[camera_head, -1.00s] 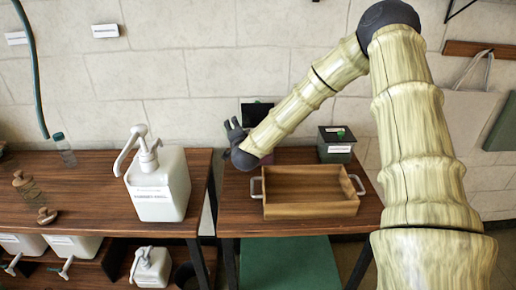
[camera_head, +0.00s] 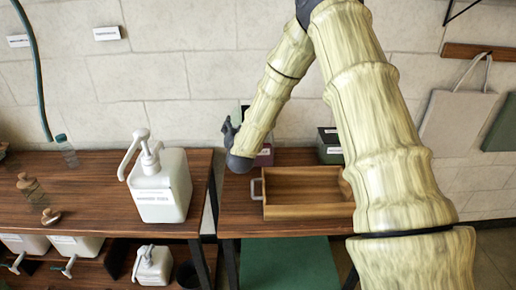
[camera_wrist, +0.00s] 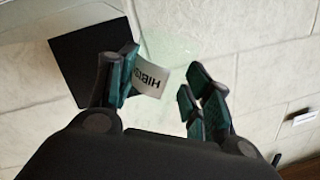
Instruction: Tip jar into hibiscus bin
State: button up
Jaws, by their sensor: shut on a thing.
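My gripper (camera_head: 231,128) is at the back left of the right-hand table, raised above it. It also shows in the wrist view (camera_wrist: 160,88), its two teal-padded fingers shut around a clear jar that is hard to make out. The jar's white label (camera_wrist: 150,79) reads "HIBIS…" and appears turned; how far the jar is tipped I cannot tell. A dark reddish bin (camera_head: 265,156) stands just right of the gripper, partly hidden by my arm; its label is unreadable. A black square panel (camera_wrist: 90,62) shows beyond the left finger, perhaps a raised lid.
A wooden tray (camera_head: 306,212) with metal handles stands in front on the same table. A second dark bin (camera_head: 329,147) stands behind it, partly covered by my arm. A white pump bucket (camera_head: 161,190) is on the left table, across a gap. The wall is close behind.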

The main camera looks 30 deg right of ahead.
aim_at(234, 117)
jog(key=shift+r, duration=0.1)
dwell(0.3)
jog(key=shift+r+p, duration=1)
jog(key=shift+r, duration=0.95)
jog(key=n, duration=0.2)
jog(key=shift+a+n, duration=0.1)
jog(key=shift+n, duration=0.2)
jog(key=shift+n+h, duration=0.4)
jog(key=shift+n, duration=1.2)
jog(key=shift+f+t, duration=0.1)
jog(key=shift+t, duration=0.2)
